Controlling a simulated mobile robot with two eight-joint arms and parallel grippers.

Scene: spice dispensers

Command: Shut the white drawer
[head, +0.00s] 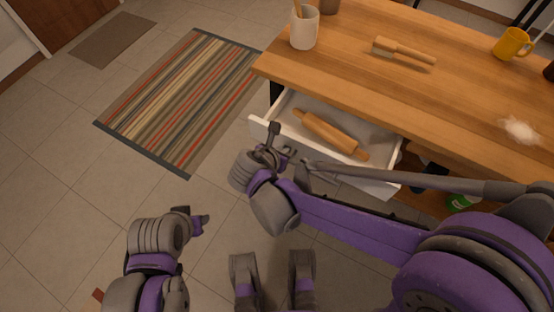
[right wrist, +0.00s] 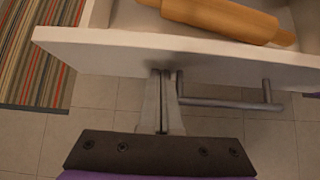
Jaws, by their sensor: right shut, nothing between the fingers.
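The white drawer (head: 375,182) is pulled out from under the wooden table top, with a rolling pin (head: 330,133) lying in it. In the right wrist view, the drawer's front panel (right wrist: 100,48) crosses the picture, with a grey bar handle (right wrist: 235,104) on its outer face. My right gripper (head: 278,146) is shut and empty at the drawer front. In the right wrist view its fingertips (right wrist: 166,74) are at the panel's outer face, beside the handle's left end; I cannot tell whether they touch. My left gripper (head: 200,222) hangs over the floor, away from the drawer, its jaws unclear.
On the table (head: 450,85) stand a white cup (head: 304,30), a wooden brush (head: 403,51), a yellow mug (head: 512,43) and a white powdery patch (head: 520,130). A striped rug (head: 185,95) lies on the open floor at the left. A green item (head: 459,202) is below the table.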

